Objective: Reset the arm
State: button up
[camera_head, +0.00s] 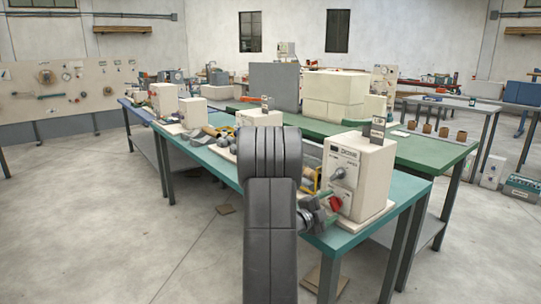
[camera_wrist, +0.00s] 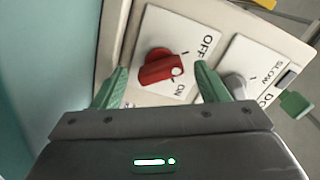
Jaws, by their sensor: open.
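My gripper (camera_wrist: 161,72) is open, with its two green fingers on either side of a red rotary knob (camera_wrist: 162,67). The knob sits on a white plate marked OFF and ON; I cannot tell whether the fingers touch it. Nothing else shows between the fingers. In the head view my gripper (camera_head: 318,214) is close in front of the white winder box (camera_head: 372,170), beside the same red knob low on its front. My arm rises in the middle of the picture and hides part of the table behind it.
A grey knob (camera_wrist: 236,85) on a SLOW-marked plate is just right of the right finger. The winder stands on a teal table (camera_head: 335,238) with parts and other machines along it. A green table (camera_head: 425,150) is behind. The floor (camera_head: 120,230) at left is clear.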

jog(key=m+b, duration=0.2)
jog(key=m, duration=0.4)
jog(key=shift+f+b, duration=0.1)
jog(key=shift+b, duration=0.2)
jog(key=m, duration=0.6)
jog(key=shift+m+b, duration=0.3)
jog(key=shift+b, duration=0.05)
jog(key=shift+v, duration=0.8)
